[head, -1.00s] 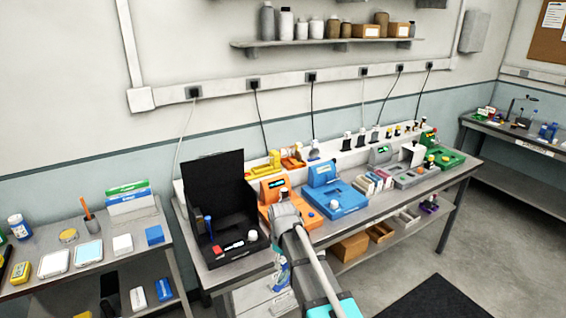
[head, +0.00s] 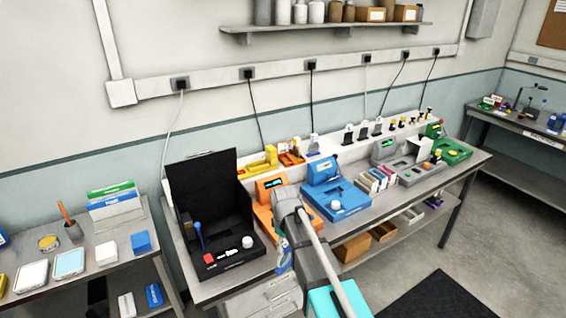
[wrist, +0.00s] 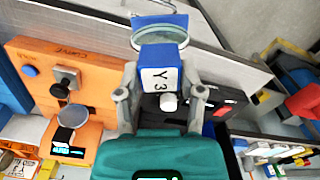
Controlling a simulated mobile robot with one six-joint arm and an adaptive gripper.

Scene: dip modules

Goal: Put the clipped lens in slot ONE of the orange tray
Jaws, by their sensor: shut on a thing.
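In the wrist view my gripper (wrist: 163,92) is shut on the clipped lens. Its clip is a blue block with a white label reading "Y 3" (wrist: 158,75), and a round clear lens (wrist: 160,38) sticks out beyond it. The fingers press the clip's two sides.
An orange device (head: 268,184) and a blue device (head: 335,200) stand near my arm. A black open box (head: 205,180) is to their left. In the wrist view the orange device (wrist: 65,75) lies left of my gripper. Several small black stands line the bench's back.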

